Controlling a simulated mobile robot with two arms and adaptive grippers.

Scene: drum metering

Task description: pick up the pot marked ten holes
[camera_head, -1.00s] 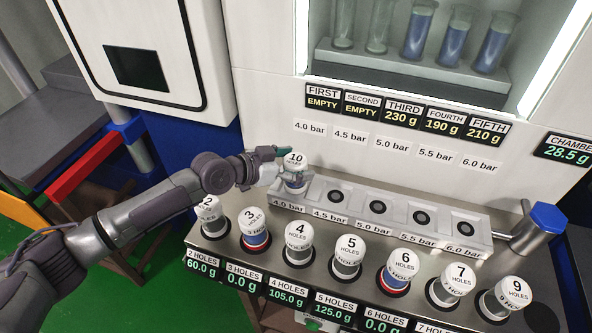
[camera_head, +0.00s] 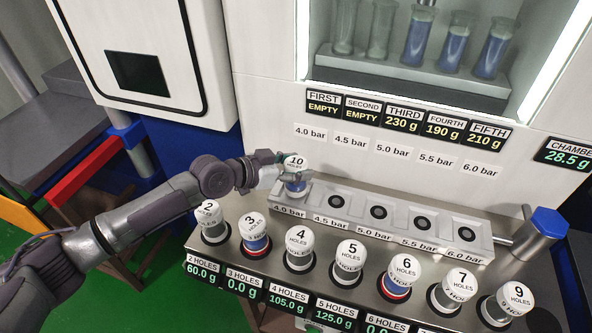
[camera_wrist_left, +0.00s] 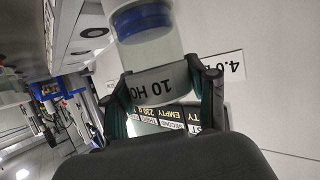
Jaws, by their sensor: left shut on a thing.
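The pot marked 10 holes (camera_head: 297,186) has a white lid and a clear body with blue content. It is at the 4.0 bar end of the grey pressure rack (camera_head: 352,232). My left gripper (camera_head: 280,172) reaches in from the left and is shut on it. In the left wrist view the pot (camera_wrist_left: 153,84) is pinched by its white lid between the two dark green fingers (camera_wrist_left: 162,100), its lettering upside down. The pot looks roughly upright in the head view. I cannot tell whether its base is clear of the seat. My right gripper is not in view.
Several numbered pots stand in a front row, including pot 3 (camera_head: 255,238), pot 4 (camera_head: 300,252) and pot 9 (camera_head: 505,303). The other rack seats are empty. A blue-capped post (camera_head: 540,230) stands at the right. The panel wall is close behind.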

